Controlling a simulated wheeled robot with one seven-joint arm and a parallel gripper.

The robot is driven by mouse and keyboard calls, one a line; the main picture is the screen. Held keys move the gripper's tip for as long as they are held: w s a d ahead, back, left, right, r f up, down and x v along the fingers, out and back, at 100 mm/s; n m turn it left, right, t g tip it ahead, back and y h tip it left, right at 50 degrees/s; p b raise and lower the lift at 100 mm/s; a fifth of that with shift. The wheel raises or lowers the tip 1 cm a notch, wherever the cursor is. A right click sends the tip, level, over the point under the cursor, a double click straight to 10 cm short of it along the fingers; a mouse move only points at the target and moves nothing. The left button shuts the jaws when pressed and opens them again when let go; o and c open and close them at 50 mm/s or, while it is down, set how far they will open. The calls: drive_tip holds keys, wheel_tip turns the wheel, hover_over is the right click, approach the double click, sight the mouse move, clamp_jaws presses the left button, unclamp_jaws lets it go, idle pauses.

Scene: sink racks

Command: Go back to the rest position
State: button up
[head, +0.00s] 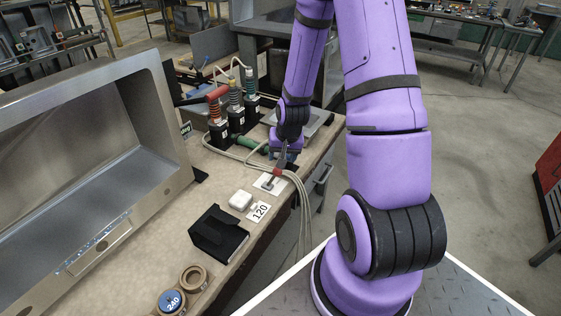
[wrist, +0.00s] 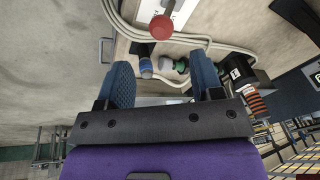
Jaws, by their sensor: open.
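My purple arm reaches over the workbench (head: 165,222), and my gripper (head: 284,157) hangs near its right edge, close to a lever with a red knob (head: 277,171). In the wrist view, my gripper (wrist: 164,78) has its two blue ribbed fingers wide apart, with nothing held between them. The red knob (wrist: 162,27) shows just beyond the fingertips, apart from both, in front of a white plate (wrist: 180,12).
Several insulator-like posts (head: 236,97) and a green cylinder (head: 252,145) stand or lie behind my gripper. A large metal sink-like box (head: 150,90) fills the left.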

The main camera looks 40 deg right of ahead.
drive_tip(key=shift+s+r, duration=0.15)
drive_tip(key=shift+r, duration=0.25)
idle(0.3)
drive_tip(key=s+a+r+n, duration=0.1)
drive_tip(key=a+r, duration=0.2)
drive_tip(key=r, duration=0.4)
drive_tip(key=s+a+r+n+t, duration=0.1)
drive_tip(key=a+r+n, duration=0.1)
drive_tip(key=r, duration=0.5)
drive_tip(key=s+a+r+n, duration=0.1)
drive_tip(key=s+a+r, duration=0.15)
drive_tip(key=r, duration=0.55)
drive_tip(key=s+a+r+n, duration=0.1)
drive_tip(key=s+a+r, duration=0.2)
drive_tip(key=s+r, duration=0.3)
drive_tip(key=s+a+r+n+t, duration=0.1)
drive_tip(key=s+a+r+n, duration=0.1)
drive_tip(key=s+r, duration=0.5)
drive_tip(key=s+a, duration=0.1)
drive_tip(key=s, duration=0.1)
drive_tip(key=shift+s+a+r+n, duration=0.2)
drive_tip(key=shift+s+a+n, duration=0.1)
drive_tip(key=shift+s+a, duration=0.1)
drive_tip(key=shift+c, duration=0.4)
